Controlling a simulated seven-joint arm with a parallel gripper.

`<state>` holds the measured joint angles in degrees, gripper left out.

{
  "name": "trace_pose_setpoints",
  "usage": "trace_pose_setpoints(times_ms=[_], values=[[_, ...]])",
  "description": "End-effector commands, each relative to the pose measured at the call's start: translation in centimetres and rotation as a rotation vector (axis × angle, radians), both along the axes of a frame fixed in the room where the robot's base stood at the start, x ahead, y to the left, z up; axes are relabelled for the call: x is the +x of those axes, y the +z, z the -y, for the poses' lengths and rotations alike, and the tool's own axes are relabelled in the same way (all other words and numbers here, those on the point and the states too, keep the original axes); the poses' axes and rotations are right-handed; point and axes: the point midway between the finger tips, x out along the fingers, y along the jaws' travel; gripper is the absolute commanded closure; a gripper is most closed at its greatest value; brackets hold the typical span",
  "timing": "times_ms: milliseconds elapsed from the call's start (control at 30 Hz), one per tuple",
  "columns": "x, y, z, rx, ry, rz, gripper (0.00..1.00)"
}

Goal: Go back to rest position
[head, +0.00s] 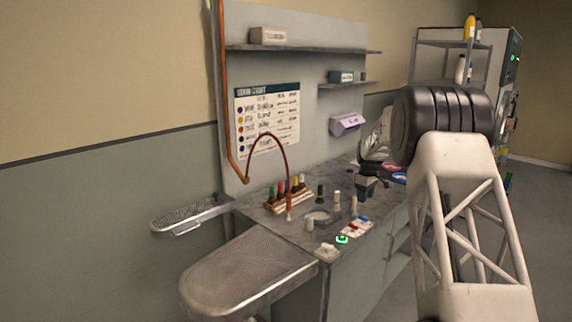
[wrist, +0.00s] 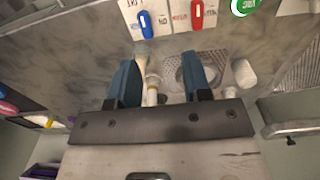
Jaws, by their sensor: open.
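My gripper (wrist: 160,72) shows in the wrist view as two blue-grey fingers spread apart, with nothing gripped. A pale upright peg (wrist: 151,86) shows between the fingers in that view; I cannot tell the distance to it. In the head view the dark gripper end (head: 367,187) is over the right part of the grey bench (head: 262,216), partly hidden by my white lattice arm and its black joint.
Several pegs, among them a pale one (head: 353,204), stand near a round recess (head: 319,216). Switch plates (head: 357,228) and a lit green button (head: 342,240) line the front edge. A rack of coloured plugs (head: 289,198) stands left. A mesh tray (head: 245,275) juts out in front.

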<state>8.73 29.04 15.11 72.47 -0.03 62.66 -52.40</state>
Motion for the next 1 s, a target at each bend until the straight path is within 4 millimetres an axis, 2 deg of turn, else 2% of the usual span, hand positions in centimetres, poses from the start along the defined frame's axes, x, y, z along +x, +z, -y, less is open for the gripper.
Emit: trace_pose_setpoints(times_ms=[100, 500, 1000], values=[[-2.1, 2.4, -0.9, -0.001, -0.026, 0.01, 0.55], [-10.5, 9.3, -3.9, -0.002, -0.135, 0.041, 0.55], [-22.4, 15.6, -7.4, 0.004, -0.271, 0.079, 0.55]])
